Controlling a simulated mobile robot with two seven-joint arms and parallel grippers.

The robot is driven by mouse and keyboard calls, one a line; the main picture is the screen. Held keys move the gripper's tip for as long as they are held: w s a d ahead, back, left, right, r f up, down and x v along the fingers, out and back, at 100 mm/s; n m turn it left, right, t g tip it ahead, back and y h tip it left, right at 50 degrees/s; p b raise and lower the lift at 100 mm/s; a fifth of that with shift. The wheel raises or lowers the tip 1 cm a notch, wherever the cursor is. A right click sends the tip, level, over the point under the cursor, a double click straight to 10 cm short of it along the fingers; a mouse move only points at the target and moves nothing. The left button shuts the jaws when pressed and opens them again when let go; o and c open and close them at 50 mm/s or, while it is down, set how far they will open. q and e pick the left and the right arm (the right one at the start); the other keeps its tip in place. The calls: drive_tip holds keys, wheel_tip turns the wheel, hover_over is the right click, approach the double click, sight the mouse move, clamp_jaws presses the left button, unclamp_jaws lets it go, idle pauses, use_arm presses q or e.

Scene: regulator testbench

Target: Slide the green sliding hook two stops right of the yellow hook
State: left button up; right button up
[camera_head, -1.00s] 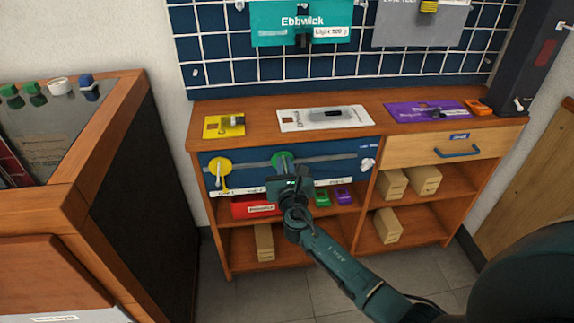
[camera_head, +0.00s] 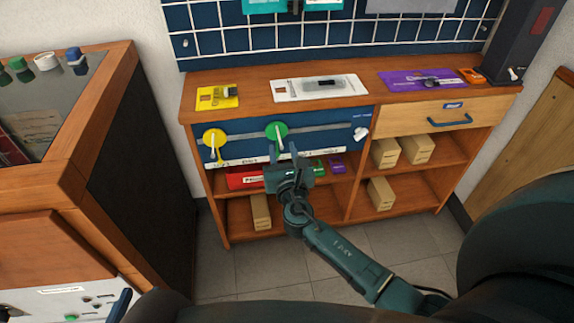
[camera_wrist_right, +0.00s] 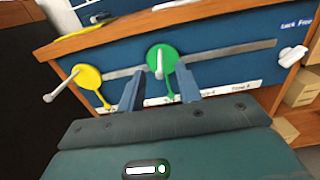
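The green sliding hook (camera_head: 276,132) is a round green disc with a pale peg, on a grey rail (camera_head: 320,129) across a blue panel. The yellow hook (camera_head: 214,138) sits to its left on the rail. In the right wrist view the green hook (camera_wrist_right: 163,58) is ahead, with the yellow hook (camera_wrist_right: 88,77) to its left. My right gripper (camera_head: 286,160) is just below and in front of the green hook. Its two fingers (camera_wrist_right: 158,82) are apart, with nothing held between them. The stop labels below the rail are partly hidden by the fingers.
A white lock knob (camera_head: 361,133) is at the rail's right end. The rail is clear between it and the green hook. A drawer with a blue handle (camera_head: 450,122) is to the right. Shelves below hold cardboard boxes (camera_head: 261,212) and coloured items. A cabinet (camera_head: 150,130) stands at left.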

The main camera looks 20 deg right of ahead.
drive_tip(key=v, duration=0.7)
